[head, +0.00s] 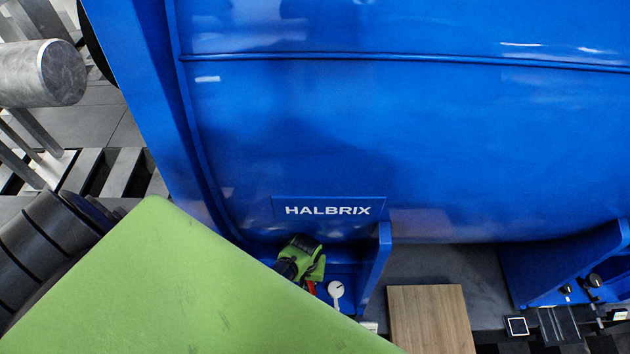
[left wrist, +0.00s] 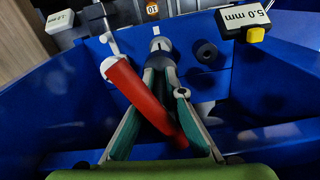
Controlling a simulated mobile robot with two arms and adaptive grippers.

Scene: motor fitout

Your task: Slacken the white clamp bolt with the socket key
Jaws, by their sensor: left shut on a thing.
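My left gripper (left wrist: 160,69) has its teal-lined fingers closed together at the tips, on the grey shaft of the socket key (left wrist: 158,104), as far as I can tell. The key's red handle lies slanted across the fingers. A small white-topped part, likely the white clamp bolt (left wrist: 160,44), is directly beyond the fingertips; I cannot tell whether the key is seated on it. In the head view my left gripper (head: 303,262) is low inside the blue motor foot, with a bit of red beside it. My right gripper is not in view.
The blue motor housing (head: 400,140) fills the head view. A black cylindrical part (left wrist: 206,52), a 5.0 mm block (left wrist: 248,20) and a white block (left wrist: 60,20) are nearby. A wooden top (head: 430,315) is to the right.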

